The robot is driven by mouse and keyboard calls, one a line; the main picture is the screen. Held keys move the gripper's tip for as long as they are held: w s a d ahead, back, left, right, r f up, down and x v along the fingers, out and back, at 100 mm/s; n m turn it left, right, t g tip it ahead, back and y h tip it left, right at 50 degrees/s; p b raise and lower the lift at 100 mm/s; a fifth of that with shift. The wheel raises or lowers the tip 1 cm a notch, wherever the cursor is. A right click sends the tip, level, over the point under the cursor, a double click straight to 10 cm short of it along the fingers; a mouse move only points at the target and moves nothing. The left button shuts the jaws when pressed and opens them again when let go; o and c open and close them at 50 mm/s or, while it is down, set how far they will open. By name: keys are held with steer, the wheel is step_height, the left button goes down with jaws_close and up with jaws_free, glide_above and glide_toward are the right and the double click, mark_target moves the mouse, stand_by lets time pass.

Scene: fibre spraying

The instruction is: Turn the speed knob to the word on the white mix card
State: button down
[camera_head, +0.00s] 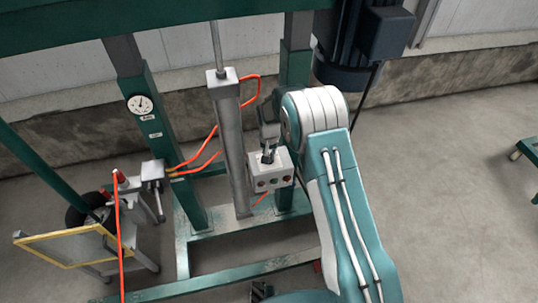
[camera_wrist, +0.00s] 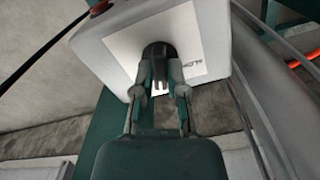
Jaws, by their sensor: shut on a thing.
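In the wrist view the box (camera_wrist: 214,40) fills the upper part and carries a white label plate (camera_wrist: 122,52). The dark speed knob (camera_wrist: 157,49) sits on this plate. My gripper (camera_wrist: 158,78) is shut on the knob, with one finger on each side. In the head view my gripper (camera_head: 267,155) is at the top of the box. Dark lettering (camera_wrist: 188,63), apparently upside down and ending partly hidden, shows right of the knob. I cannot identify the white mix card.
A green press frame (camera_head: 165,150) with a dial gauge (camera_head: 140,104) stands around the box. A grey cylinder (camera_head: 231,150) rises just left of it. Orange hoses (camera_head: 196,160) run nearby. A yellow-edged panel (camera_head: 65,247) is at lower left. Open floor lies at right.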

steer(key=m, duration=0.6)
steer(key=shift+a, duration=0.1)
stand_by(0.5)
steer(key=c, duration=0.7)
jaws_free()
steer(key=shift+f, duration=0.1)
steer(key=shift+a, duration=0.1)
step_height(320, 180, up, 12)
steer(key=shift+f, duration=0.1)
